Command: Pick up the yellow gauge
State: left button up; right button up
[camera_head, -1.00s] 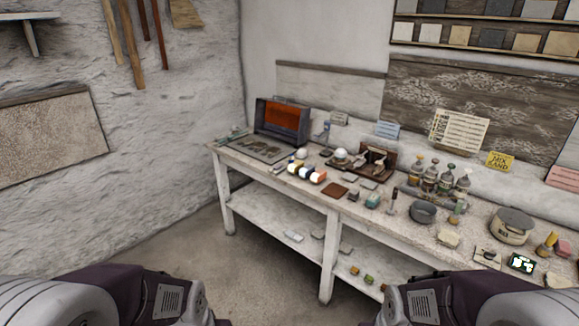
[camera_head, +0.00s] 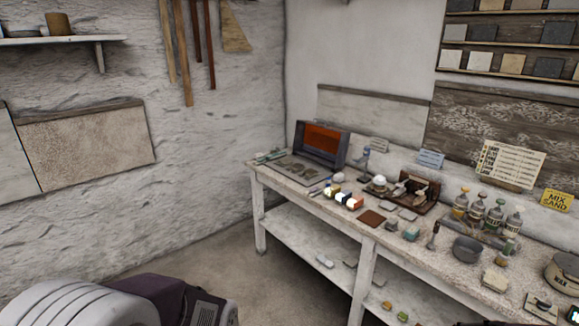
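I cannot pick out the yellow gauge for certain. Small yellow candidates are a yellow-topped item (camera_head: 333,190) in the row of small colored pieces on the workbench (camera_head: 300,199) and a tiny yellowish piece (camera_head: 387,306) on the lower shelf. They are too small to tell apart. Neither gripper is in view. Only part of my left arm shows at the bottom left, well short of the workbench.
A dark box with an orange inside (camera_head: 322,144) stands at the bench's far left end. A metal bowl (camera_head: 467,249), several bottles (camera_head: 477,212) and a lidded pot (camera_head: 563,272) are further right. Open floor (camera_head: 225,262) lies left of the bench.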

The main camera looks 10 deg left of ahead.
aim_at(331, 193)
jog(key=i+u, duration=0.35)
jog(key=i, duration=2.5)
